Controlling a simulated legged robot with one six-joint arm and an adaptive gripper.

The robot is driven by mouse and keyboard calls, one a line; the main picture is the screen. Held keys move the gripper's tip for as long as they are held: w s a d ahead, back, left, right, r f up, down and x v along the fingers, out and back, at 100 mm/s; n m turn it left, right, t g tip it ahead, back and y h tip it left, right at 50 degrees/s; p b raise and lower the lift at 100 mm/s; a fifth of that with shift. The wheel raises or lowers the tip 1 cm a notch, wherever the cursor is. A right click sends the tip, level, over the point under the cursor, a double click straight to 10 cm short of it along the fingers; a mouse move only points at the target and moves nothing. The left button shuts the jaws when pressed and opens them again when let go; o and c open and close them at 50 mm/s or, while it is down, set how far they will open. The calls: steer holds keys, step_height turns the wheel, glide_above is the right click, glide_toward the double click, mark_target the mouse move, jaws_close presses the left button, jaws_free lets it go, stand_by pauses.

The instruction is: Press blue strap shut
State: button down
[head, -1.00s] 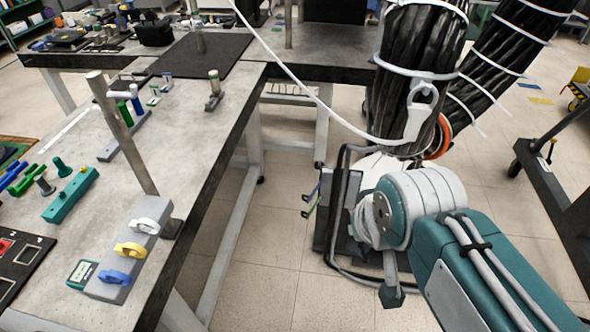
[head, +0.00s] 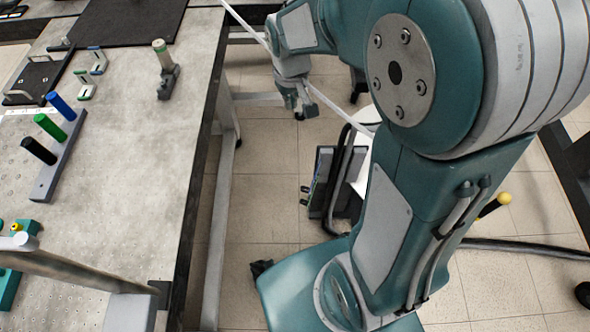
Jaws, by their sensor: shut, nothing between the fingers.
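No blue strap can be made out in the head view. My gripper (head: 300,112) is shut and empty. It hangs beyond the right edge of the grey workbench (head: 125,170), over the floor, pointing down. My arm fills much of the right side and hides what lies behind it. A white cord (head: 236,17) runs diagonally down past my gripper; whether they touch cannot be told.
A rack (head: 50,175) with blue, green and black pegs stands on the bench. A clamp post (head: 163,62) stands near its right edge. A slanted metal post (head: 75,270) crosses the lower left. A dark wheeled frame (head: 555,160) is at far right.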

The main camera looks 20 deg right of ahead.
steer(key=w+f+n+g, duration=0.1)
steer(key=w+f+g, duration=0.15)
steer(key=f, duration=1.15)
steer(key=w+f+n+g, duration=0.1)
steer(key=w+f+g, duration=0.15)
steer(key=f, duration=1.15)
steer(key=s+d+f+t, duration=0.1)
steer(key=s+f, duration=0.5)
steer(key=f, duration=0.3)
steer(key=shift+d+f, duration=0.2)
steer(key=shift+d, duration=0.05)
